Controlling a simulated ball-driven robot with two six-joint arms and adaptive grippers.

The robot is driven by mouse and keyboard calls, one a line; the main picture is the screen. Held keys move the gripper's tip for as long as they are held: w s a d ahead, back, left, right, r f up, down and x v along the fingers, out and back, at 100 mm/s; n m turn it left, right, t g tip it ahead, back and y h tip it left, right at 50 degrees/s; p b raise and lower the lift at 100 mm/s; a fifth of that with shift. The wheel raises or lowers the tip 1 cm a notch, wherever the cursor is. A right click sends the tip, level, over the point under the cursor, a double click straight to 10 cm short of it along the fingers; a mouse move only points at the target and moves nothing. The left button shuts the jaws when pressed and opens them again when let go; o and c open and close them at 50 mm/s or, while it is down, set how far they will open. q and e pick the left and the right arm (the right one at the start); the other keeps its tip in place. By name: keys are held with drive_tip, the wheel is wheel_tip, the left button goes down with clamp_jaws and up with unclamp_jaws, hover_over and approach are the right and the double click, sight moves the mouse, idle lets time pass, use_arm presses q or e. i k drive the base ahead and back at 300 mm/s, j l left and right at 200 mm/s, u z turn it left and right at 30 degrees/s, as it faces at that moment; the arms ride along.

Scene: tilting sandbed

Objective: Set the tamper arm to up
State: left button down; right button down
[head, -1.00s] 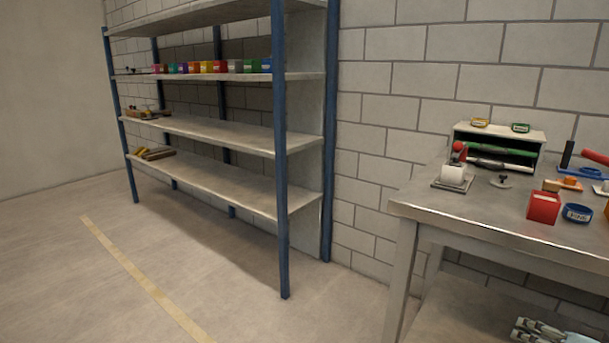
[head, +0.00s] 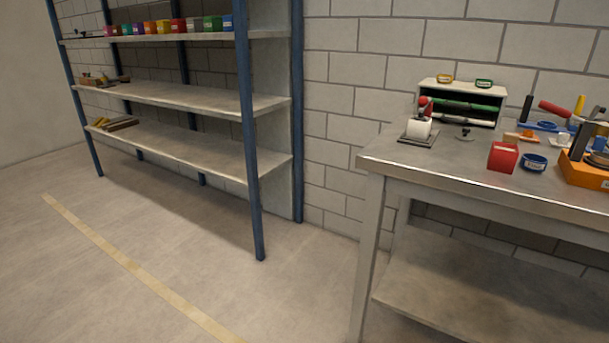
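I cannot pick out a tamper arm for certain. On the workbench (head: 460,168) at the right, a small device (head: 418,130) has a white cylinder, a dark flat base and a red part standing up behind the cylinder. Further right, a long red handle (head: 554,109) slants up to the left, and a dark handle (head: 526,110) stands nearly upright beside it. What these handles belong to is too small to tell. Neither of my grippers is in view.
A red box (head: 502,157), a blue ring-shaped container (head: 534,163) and an orange tool bin (head: 585,172) stand on the bench. A small rack (head: 436,92) is at its back. Blue-posted shelving (head: 247,130) stands left. The floor (head: 190,240) in front is clear.

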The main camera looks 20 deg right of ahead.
sight(424, 101)
drive_tip(key=z, duration=1.3)
drive_tip(key=i+j+u, duration=0.45)
drive_tip(key=j+u, duration=0.2)
